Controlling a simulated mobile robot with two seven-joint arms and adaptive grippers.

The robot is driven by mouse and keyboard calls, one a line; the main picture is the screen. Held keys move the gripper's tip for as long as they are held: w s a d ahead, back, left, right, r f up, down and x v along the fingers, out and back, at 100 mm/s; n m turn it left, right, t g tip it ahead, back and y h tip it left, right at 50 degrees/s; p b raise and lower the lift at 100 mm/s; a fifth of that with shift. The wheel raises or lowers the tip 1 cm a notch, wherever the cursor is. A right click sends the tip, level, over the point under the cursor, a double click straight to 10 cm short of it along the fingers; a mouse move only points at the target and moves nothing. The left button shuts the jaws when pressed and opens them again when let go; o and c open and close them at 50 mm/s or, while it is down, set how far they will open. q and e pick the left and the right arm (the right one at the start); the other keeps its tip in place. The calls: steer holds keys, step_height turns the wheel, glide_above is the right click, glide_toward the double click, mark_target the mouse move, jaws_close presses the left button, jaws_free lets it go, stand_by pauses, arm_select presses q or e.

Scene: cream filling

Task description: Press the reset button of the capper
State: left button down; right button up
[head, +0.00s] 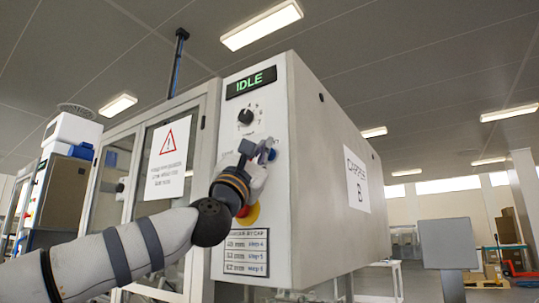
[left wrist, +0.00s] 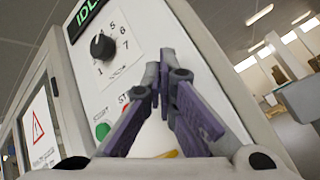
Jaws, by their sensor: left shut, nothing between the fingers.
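The capper (head: 335,170) is a grey box marked "CAPPER" and "B" on its side. In the left wrist view the purple fingers (left wrist: 165,75) cover that part, and a green button (left wrist: 102,130) shows.
A glazed guard with a warning sign (head: 168,158) stands left of the panel. A size table (head: 247,251) is on the panel's lower part. A grey box on a post (head: 449,243) stands to the right, with open floor around it.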

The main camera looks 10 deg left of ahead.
arm_select(q)
steer(key=s+a+p, duration=0.1)
steer(key=s+a, duration=0.1)
steer(key=s, duration=0.3)
steer(key=shift+s, duration=0.35)
arm_select(e)
steer(key=shift+w+r, duration=0.55)
steer(key=shift+r, duration=0.1)
